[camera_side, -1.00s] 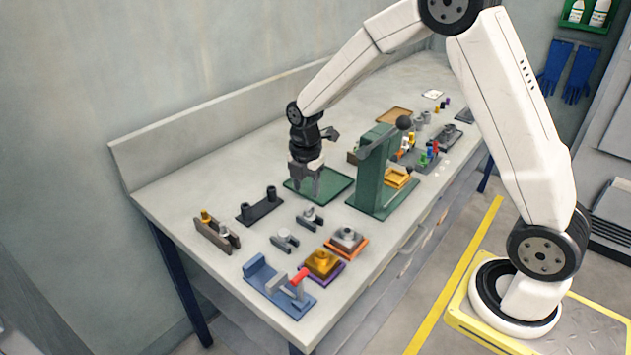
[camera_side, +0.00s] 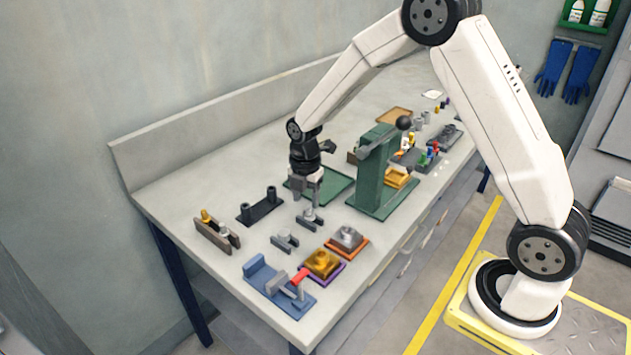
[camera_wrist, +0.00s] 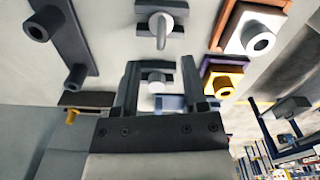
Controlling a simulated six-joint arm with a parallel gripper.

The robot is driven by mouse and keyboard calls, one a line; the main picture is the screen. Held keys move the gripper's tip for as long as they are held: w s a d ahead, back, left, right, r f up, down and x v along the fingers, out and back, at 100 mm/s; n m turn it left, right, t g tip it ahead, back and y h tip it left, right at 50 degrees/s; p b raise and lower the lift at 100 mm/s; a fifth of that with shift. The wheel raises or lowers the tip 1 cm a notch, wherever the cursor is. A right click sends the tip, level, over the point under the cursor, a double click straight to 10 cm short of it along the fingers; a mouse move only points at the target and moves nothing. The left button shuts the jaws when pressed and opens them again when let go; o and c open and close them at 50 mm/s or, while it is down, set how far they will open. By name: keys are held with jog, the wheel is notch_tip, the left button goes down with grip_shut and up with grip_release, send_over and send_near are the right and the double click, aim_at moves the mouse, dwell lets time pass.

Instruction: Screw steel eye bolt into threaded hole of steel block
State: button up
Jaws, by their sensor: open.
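The steel eye bolt (camera_wrist: 161,30) appears to stand upright in a small dark grey holder (camera_side: 310,223); its ring is edge-on in the wrist view. The steel block (camera_side: 347,237) sits on an orange plate near the front of the bench; its round hole shows in the wrist view (camera_wrist: 261,42). My gripper (camera_side: 307,204) is open and empty, pointing down, just behind and above the eye bolt's holder. Its fingers (camera_wrist: 160,68) show apart in the wrist view. Side-view overlap hides the exact gap to the bolt.
A brass block (camera_side: 322,261) on a purple plate, a second small grey holder (camera_side: 285,241), and a blue fixture (camera_side: 280,290) with a red part stand toward the front. A black two-post rack (camera_side: 258,208) and brown rack (camera_side: 214,236) are left. A green press (camera_side: 375,175) stands right.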

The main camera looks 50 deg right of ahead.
aim_at(307, 210)
jog(key=shift+f, duration=2.25)
grip_shut()
